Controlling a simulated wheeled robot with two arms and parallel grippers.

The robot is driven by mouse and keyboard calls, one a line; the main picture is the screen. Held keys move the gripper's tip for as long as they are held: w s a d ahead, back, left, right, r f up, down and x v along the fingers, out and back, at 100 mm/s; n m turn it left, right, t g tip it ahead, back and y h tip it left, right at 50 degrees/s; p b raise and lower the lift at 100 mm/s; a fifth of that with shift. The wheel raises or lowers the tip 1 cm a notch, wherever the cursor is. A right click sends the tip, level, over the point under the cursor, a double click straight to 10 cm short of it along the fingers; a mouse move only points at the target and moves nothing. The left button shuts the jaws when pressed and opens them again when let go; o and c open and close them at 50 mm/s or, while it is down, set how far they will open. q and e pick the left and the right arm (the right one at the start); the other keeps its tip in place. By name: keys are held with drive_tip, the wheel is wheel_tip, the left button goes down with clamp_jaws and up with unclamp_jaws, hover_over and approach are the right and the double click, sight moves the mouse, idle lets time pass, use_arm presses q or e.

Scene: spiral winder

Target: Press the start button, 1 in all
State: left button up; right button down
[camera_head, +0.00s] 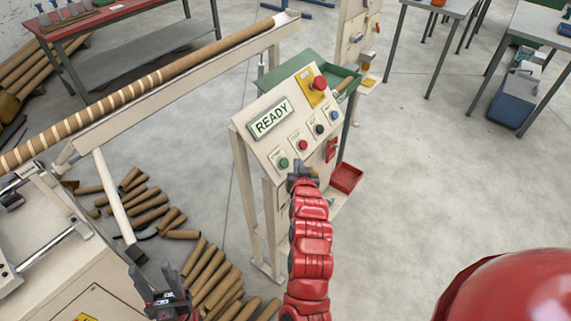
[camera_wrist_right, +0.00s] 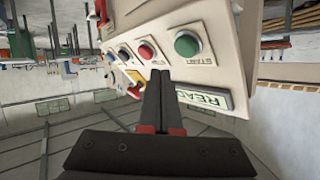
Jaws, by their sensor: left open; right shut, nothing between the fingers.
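The green start button (camera_head: 283,162) sits at the lower left of the sloped control panel (camera_head: 262,146). It also shows in the right wrist view (camera_wrist_right: 187,44), with START printed beside it. My right gripper (camera_head: 301,168) is shut and empty, just right of the green button at the panel's lower edge. In the right wrist view its closed fingertips (camera_wrist_right: 162,74) lie below and left of the button in the picture, apart from it. The panel display (camera_head: 271,118) reads READY. My left gripper (camera_head: 154,278) is open and empty at the lower left, well away from the panel.
A red button (camera_head: 303,145), a black one (camera_head: 319,129) and a blue one (camera_head: 333,115) line the panel. A red emergency stop (camera_head: 320,83) is above. A long tube (camera_head: 150,80) runs behind on the left. Cardboard tubes (camera_head: 205,270) lie on the floor.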

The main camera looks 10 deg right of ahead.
sight(289, 160)
drive_tip(key=shift+w+a+f+b, duration=0.4)
drive_tip(key=shift+w+a+f, duration=0.2)
drive_tip(key=shift+w+f, duration=0.3)
idle(1.5)
drive_tip(key=shift+w+a+f+b, duration=0.2)
drive_tip(key=shift+f+b, duration=0.05)
drive_tip(key=shift+b, duration=0.1)
drive_tip(key=shift+w+a+f+b, duration=0.2)
drive_tip(key=shift+w+f+b, duration=0.05)
drive_tip(key=shift+b, duration=0.05)
idle(0.9)
drive_tip(key=shift+s, duration=0.1)
drive_tip(key=shift+s+d+r+p, duration=0.3)
drive_tip(key=shift+s+d+r, duration=0.1)
drive_tip(key=shift+s+r, duration=0.1)
drive_tip(key=shift+w, duration=0.1)
